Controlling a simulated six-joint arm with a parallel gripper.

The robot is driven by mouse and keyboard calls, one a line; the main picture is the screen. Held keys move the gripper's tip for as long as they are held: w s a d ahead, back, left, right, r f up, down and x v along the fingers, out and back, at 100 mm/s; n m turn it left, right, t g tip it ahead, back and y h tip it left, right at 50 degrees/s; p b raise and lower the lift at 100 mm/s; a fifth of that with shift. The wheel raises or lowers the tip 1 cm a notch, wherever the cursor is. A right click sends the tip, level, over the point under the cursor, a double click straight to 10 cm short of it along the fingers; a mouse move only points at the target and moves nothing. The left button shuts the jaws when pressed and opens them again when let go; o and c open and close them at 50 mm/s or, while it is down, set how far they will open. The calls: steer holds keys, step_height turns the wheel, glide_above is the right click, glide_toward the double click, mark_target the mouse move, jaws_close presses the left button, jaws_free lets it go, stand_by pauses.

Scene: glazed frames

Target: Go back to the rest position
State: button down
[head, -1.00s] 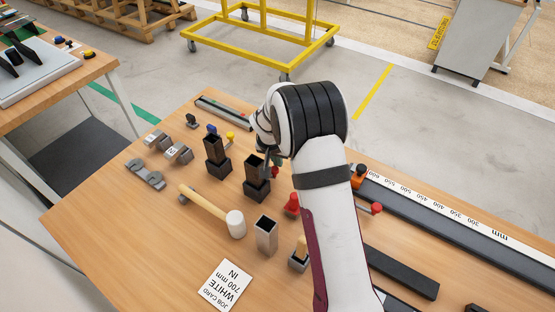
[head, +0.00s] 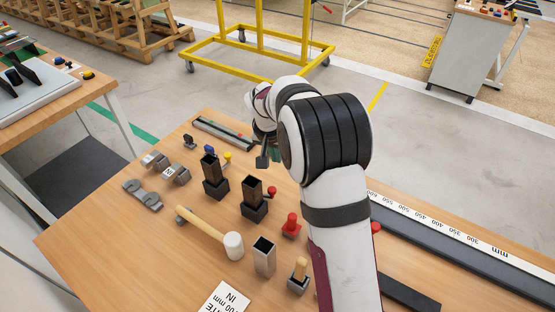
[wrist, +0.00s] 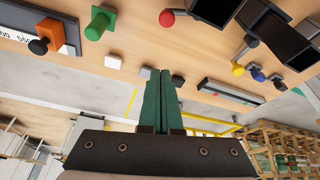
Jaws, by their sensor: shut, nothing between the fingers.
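My gripper (head: 262,160) is raised over the back part of the wooden workbench (head: 150,225) in the head view, partly hidden by my own arm. In the wrist view its two green fingers (wrist: 162,76) lie side by side, shut and empty. Two black upright square tubes in black bases, the left one (head: 210,170) and the right one (head: 253,196), stand below and left of the gripper. I see no contact between the gripper and anything on the bench.
A mallet (head: 210,232), an open metal tube (head: 264,256), a red knob piece (head: 291,226) and a job card (head: 222,299) lie nearer. A long ruler rail (head: 450,235) runs along the right. A yellow frame cart (head: 250,48) stands on the floor behind.

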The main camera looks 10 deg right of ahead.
stand_by(0.3)
steer(key=s+a+r+g+y, duration=0.1)
steer(key=s+r, duration=0.4)
steer(key=s, duration=0.8)
steer(key=s+a+r+g+y, duration=0.1)
steer(key=s+r, duration=0.3)
steer(key=s, duration=0.9)
steer(key=s+a+f+g+y, duration=0.1)
steer(key=s+a, duration=0.2)
steer(key=s, duration=0.9)
steer(key=shift+s+f+g+y, duration=0.25)
steer(key=shift+s+g+y, duration=0.05)
